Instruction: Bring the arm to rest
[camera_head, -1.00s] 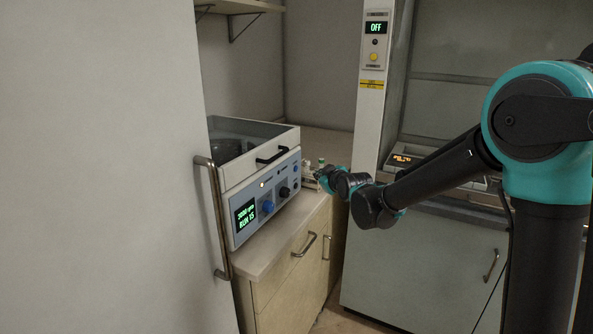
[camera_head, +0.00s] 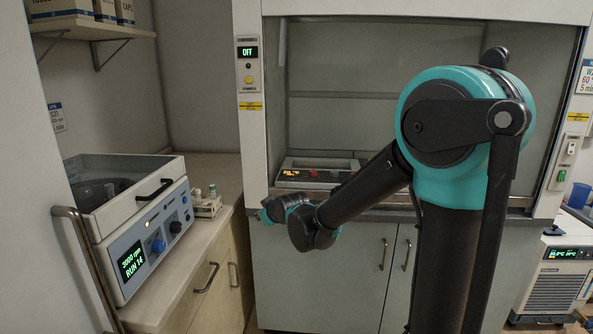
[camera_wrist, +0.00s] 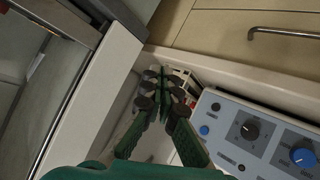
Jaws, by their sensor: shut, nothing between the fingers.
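My arm, teal and black, stands at the right of the head view and reaches left in front of the fume hood. My gripper (camera_head: 264,215) is at its far end, small in that view, just right of a small tube rack on the counter. In the wrist view my gripper (camera_wrist: 160,78) shows with its green fingers shut together and nothing between them. Part of the rack is hidden behind the fingers there.
A centrifuge (camera_head: 140,235) reading 3000 rpm and RUN stands on the left counter (camera_head: 214,168), beside the tube rack (camera_head: 206,205). The fume hood (camera_head: 251,150) reads OFF and holds a device (camera_head: 310,176). A chiller (camera_head: 553,285) stands at far right.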

